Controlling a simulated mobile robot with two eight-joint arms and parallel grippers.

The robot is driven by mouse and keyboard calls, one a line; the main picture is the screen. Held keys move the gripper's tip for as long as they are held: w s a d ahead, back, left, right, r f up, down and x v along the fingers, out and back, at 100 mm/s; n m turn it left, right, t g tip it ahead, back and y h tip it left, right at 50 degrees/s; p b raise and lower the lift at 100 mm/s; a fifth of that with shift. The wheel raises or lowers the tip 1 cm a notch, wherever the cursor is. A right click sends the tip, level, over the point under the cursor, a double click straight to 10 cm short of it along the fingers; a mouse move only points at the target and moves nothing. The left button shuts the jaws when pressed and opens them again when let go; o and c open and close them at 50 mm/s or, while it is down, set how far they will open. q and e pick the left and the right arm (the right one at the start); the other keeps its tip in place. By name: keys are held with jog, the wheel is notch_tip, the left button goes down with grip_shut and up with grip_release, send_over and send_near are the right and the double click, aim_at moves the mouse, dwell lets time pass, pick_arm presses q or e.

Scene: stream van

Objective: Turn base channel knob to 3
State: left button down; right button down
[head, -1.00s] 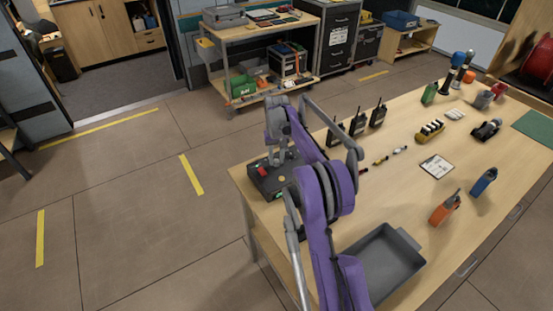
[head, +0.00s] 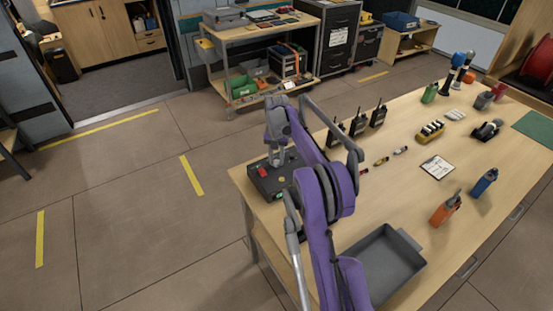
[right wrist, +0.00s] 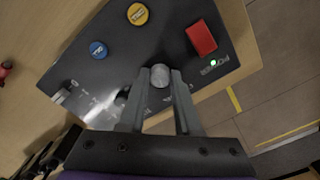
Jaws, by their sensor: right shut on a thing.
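The base unit is a dark box (head: 264,186) at the near left corner of the workbench, partly hidden by my right arm. In the right wrist view its panel (right wrist: 110,40) carries a grey round knob (right wrist: 160,77), with the fingers of my right gripper (right wrist: 159,80) on both sides of it. The gripper is shut on this knob; its pointer and any number it points at cannot be read. In the head view my right gripper (head: 277,158) reaches down onto the box. My left gripper is not in view.
On the panel are a red power switch (right wrist: 201,37) beside a lit green light, a yellow button (right wrist: 138,14) and a blue button (right wrist: 98,49). Several handheld radios (head: 358,124) stand behind the box. A grey tray (head: 385,265) lies near the bench's front edge.

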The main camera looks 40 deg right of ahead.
aim_at(276, 161)
jog(key=c, duration=0.6)
grip_release()
notch_tip(276, 161, up, 11)
jog(key=shift+p, duration=0.35)
jog(key=shift+f, duration=0.1)
